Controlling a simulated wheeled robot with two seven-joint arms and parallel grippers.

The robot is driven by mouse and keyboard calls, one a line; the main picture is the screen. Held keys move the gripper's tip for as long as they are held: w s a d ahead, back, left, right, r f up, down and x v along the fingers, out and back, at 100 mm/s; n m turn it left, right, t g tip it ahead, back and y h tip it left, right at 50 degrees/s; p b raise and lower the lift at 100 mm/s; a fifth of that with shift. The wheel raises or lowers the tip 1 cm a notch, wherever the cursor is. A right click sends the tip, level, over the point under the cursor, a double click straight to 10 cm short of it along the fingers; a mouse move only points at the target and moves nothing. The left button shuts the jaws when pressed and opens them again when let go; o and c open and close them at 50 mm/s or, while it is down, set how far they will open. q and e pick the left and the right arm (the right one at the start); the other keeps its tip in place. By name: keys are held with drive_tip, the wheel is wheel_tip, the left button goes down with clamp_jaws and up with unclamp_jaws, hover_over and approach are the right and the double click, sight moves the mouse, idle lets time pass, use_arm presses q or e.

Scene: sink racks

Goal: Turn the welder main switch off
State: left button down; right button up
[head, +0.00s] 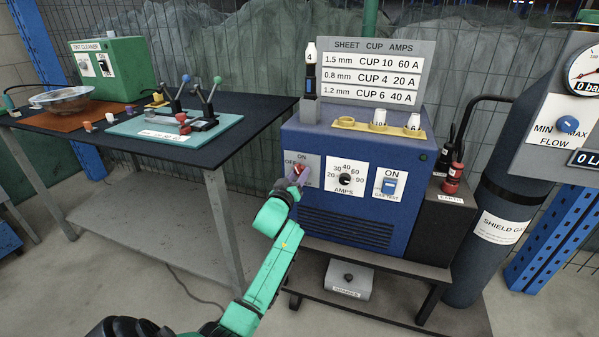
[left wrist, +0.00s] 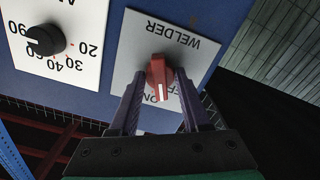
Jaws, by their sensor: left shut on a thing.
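The welder main switch is a red knob (left wrist: 159,76) with a white line, on a grey plate (left wrist: 140,60) marked WELDER, ON and OFF. The plate is on the front of the blue welder (head: 388,150). The left wrist view shows it upside down, with the white line pointing down toward the partly covered ON/OFF lettering; I cannot tell exactly which mark it meets. My left gripper (head: 293,180) is shut on the red knob, its purple fingers (left wrist: 157,92) on either side. In the head view the gripper partly hides the knob and plate. My right gripper is not in view.
Right of the switch are a black AMPS dial (head: 345,179) and a blue GAS TEST switch (head: 389,185). A dark workbench (head: 255,110) stands left, with a green tint cleaner box (head: 120,65). A gas cylinder (head: 495,215) stands right. A grey pedal (head: 348,279) lies below.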

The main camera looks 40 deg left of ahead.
use_arm(q)
drive_tip(key=n+p, duration=0.3)
drive_tip(key=n, duration=0.1)
drive_tip(key=shift+r+n, duration=0.1)
drive_tip(key=shift+n, duration=0.6)
drive_tip(key=c, duration=0.7)
unclamp_jaws()
